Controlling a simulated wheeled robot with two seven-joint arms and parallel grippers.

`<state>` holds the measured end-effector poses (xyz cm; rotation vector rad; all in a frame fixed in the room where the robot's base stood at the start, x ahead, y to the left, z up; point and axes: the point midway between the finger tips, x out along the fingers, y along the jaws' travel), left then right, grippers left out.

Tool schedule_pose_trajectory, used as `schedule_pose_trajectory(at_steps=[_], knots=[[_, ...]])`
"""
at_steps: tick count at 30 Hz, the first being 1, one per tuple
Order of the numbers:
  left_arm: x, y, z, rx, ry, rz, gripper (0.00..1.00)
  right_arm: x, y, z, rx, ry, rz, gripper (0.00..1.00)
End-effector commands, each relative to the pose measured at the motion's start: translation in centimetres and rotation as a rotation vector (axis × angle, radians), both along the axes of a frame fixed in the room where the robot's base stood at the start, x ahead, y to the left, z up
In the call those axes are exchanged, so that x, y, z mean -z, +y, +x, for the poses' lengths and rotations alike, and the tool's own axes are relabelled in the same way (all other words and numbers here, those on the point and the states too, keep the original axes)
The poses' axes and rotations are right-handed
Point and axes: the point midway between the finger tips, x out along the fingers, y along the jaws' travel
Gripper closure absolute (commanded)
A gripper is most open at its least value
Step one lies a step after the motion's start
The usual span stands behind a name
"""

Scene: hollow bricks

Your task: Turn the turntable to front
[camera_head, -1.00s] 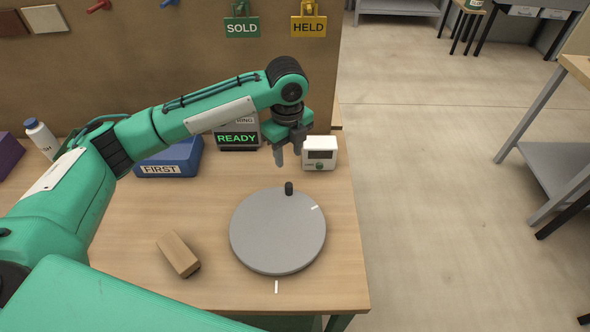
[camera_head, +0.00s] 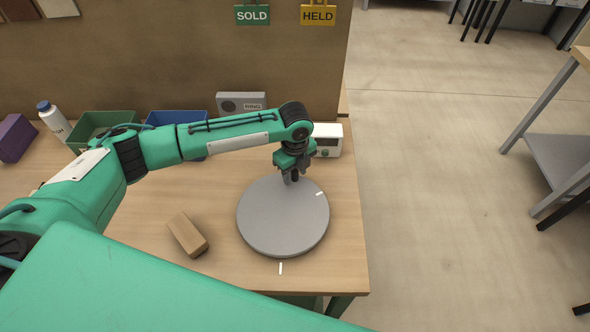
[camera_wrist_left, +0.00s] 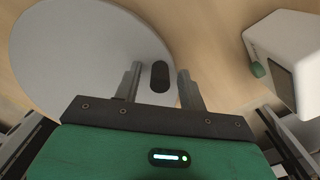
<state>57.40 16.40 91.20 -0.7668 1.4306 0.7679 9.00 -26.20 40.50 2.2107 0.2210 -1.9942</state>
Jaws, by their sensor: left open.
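The turntable is a round grey disc (camera_head: 283,220) on the wooden table. A white line (camera_head: 319,193) marks its rim at the upper right, and a white line (camera_head: 281,268) is on the table at its front. A dark upright knob (camera_head: 295,175) stands near the disc's far edge. My left gripper (camera_head: 291,177) is at the knob, pointing down. In the left wrist view the knob (camera_wrist_left: 160,77) sits between the open fingers (camera_wrist_left: 158,85), with a gap on each side. My right gripper does not show.
A brown hollow brick (camera_head: 188,235) lies left of the disc. A white device (camera_head: 328,140) with a green knob stands close behind my left gripper. A green bin (camera_head: 105,120), a blue bin (camera_head: 177,117), a white bottle (camera_head: 52,119) and a purple block (camera_head: 15,138) are farther left.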

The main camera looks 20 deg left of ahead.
Motion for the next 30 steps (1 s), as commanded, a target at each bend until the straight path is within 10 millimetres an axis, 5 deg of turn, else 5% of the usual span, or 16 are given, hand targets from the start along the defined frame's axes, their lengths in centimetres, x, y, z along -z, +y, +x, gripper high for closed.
schedule_pose_trajectory(at_steps=[8,15,30], knots=[[0.2,0.0,0.0,0.0,0.0,0.0,0.59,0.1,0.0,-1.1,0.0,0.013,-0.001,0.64],[0.1,0.0,0.0,0.0,0.001,-0.001,1.0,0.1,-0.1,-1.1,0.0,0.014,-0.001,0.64],[0.0,-1.1,-0.1,0.094,0.001,-0.002,1.0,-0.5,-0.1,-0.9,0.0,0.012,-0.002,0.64]])
